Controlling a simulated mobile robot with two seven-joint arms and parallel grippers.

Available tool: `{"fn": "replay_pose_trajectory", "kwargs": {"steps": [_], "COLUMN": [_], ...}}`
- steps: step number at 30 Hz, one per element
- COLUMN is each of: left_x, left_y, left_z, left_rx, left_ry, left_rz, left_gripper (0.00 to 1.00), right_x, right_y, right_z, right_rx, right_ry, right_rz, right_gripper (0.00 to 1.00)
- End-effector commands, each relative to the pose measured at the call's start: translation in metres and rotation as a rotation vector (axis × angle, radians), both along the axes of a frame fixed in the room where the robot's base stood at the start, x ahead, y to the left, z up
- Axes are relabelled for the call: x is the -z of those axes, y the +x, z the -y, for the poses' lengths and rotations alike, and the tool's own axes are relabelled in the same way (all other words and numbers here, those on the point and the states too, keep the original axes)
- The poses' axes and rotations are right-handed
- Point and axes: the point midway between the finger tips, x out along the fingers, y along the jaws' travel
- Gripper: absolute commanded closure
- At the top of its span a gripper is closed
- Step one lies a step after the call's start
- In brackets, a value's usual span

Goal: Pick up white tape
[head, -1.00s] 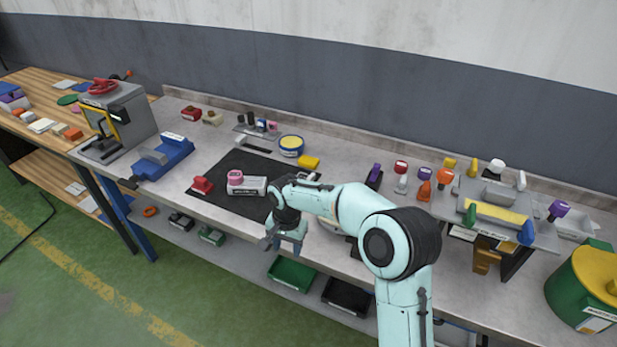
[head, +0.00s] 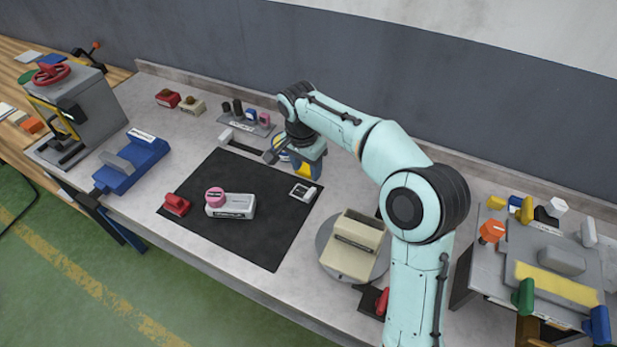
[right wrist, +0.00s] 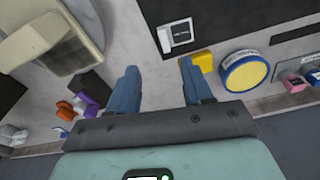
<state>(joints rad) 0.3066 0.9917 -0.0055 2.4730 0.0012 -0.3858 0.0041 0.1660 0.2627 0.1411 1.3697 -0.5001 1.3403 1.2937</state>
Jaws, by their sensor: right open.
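A small white square piece with a dark face (head: 303,192), which looks like the white tape, lies on the right part of the black mat (head: 250,240). It also shows in the right wrist view (right wrist: 176,37), beyond my fingertips at the mat's edge. My right gripper (head: 298,167) is above the bench behind this piece, open and empty. In the right wrist view its two blue fingers (right wrist: 157,70) stand apart with bare bench between them. A yellow block (right wrist: 204,61) shows close by the right-hand finger. My left gripper is not in view.
A pink-topped grey block (head: 230,205) and a red piece (head: 176,204) are on the mat. A round blue-and-yellow tin (right wrist: 245,72) is behind the gripper. A beige box (head: 355,243) stands on the round turntable at right. A blue vise (head: 133,162) is left.

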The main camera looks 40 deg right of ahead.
Motion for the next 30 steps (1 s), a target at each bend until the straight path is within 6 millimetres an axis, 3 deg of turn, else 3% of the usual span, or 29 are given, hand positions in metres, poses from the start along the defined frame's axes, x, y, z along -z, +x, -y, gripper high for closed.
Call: {"fn": "replay_pose_trajectory", "kwargs": {"steps": [6,15,25,30], "left_x": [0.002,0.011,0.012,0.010], "left_y": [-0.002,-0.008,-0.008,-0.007], "left_z": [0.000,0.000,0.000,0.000], "left_rx": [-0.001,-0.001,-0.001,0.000], "left_ry": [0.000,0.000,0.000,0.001], "left_rz": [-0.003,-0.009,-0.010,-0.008], "left_gripper": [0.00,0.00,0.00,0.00], "right_x": [0.002,0.057,0.085,0.112], "right_y": [-0.002,-0.001,0.003,0.006], "right_z": [0.002,0.009,0.011,0.012], "right_rx": [0.013,0.016,0.013,0.013], "right_ry": [-0.005,-0.004,-0.004,-0.003], "right_rz": [0.000,-0.003,0.000,-0.002], "right_gripper": [0.50,0.50,0.50,0.50]}}
